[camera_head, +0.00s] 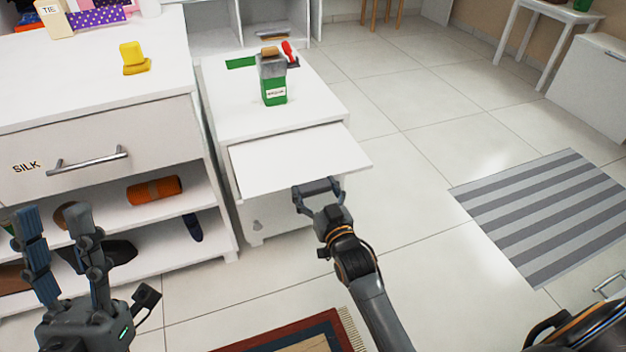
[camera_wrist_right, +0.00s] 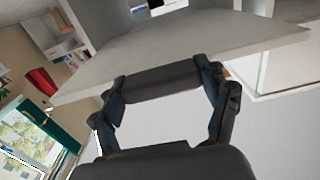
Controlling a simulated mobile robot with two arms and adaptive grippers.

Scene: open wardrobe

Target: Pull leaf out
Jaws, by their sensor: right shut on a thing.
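The leaf (camera_head: 300,158) is a flat white board sticking out from the front of a small white cabinet (camera_head: 225,85), below its top. It looks level and bare. My right gripper (camera_head: 320,186) is at the leaf's front edge, shut on it. In the right wrist view the leaf (camera_wrist_right: 200,45) spans the upper part, and the gripper (camera_wrist_right: 162,82) has its fingers at either end of a dark bar along the leaf's edge. My left gripper (camera_head: 52,212) is open and empty at the lower left, in front of the wardrobe shelves and away from the leaf.
A green bottle-like container (camera_head: 274,92) and a red-handled item (camera_head: 290,55) stand on the small cabinet. A white drawer unit (camera_head: 100,110) with a yellow object (camera_head: 134,56) on top is close on the left. Floor to the right is clear up to a striped rug (camera_head: 550,210).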

